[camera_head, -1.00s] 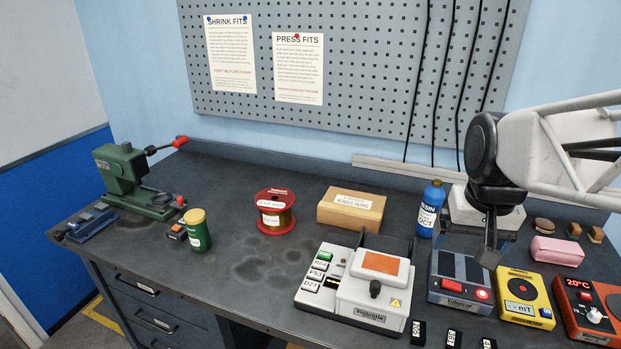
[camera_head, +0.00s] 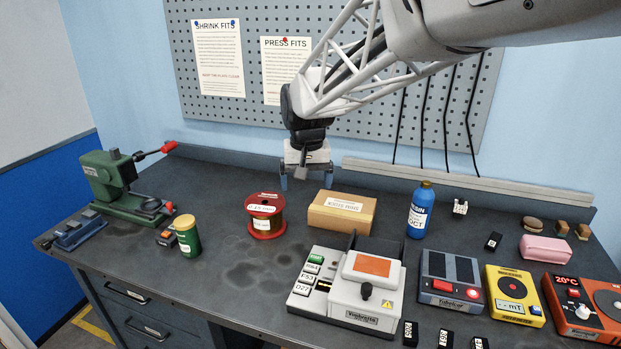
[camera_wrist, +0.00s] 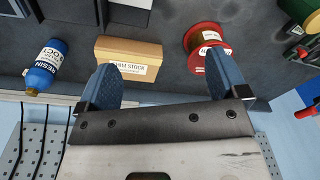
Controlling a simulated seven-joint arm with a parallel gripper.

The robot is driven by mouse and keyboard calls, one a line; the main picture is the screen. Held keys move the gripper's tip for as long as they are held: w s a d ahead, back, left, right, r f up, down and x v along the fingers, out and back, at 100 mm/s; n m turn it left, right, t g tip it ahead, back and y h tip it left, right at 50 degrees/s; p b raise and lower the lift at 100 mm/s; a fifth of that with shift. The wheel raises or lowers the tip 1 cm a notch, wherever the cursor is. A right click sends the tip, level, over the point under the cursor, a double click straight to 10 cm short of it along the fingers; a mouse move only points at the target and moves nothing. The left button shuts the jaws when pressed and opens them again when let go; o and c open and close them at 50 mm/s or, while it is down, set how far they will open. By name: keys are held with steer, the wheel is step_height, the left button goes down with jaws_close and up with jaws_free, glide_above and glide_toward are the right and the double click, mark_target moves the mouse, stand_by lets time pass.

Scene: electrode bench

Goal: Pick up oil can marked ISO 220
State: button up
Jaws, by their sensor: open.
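No label reading ISO 220 can be made out. A green can with a yellow lid (camera_head: 187,237) stands upright on the left of the bench; its label is too small to read. A dark green round shape (camera_wrist: 291,9) is cut off at the wrist view's top right corner. My gripper (camera_head: 305,176) is open and empty above the back of the bench, between the red spool and the shim stock box, well apart from the green can. In the wrist view its blue fingers (camera_wrist: 160,78) are spread wide.
A red spool (camera_head: 265,227) and a shim stock box (camera_head: 342,221) stand behind a white machine (camera_head: 345,313). A blue resin bottle (camera_head: 419,209) stands further right. A green press (camera_head: 112,180) is at left. The bench between can and spool is clear.

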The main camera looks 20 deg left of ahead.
steer(key=a+f+n, duration=0.1)
steer(key=a+f, duration=0.1)
steer(key=a, duration=0.6)
steer(key=a+f, duration=0.3)
steer(key=a, duration=0.6)
steer(key=n, duration=0.2)
glide_toward(183, 220)
steer(key=shift+g+h, duration=0.3)
steer(key=shift+g, duration=0.1)
steer(key=f, duration=0.5)
steer(key=shift+w+a+f, duration=0.15)
steer(key=shift+w+f, duration=0.1)
steer(key=shift+w, duration=0.05)
steer(key=shift+f, duration=1.3)
steer(key=shift+f, duration=2.6)
steer(key=c, duration=1.3)
steer(key=shift+o, duration=0.2)
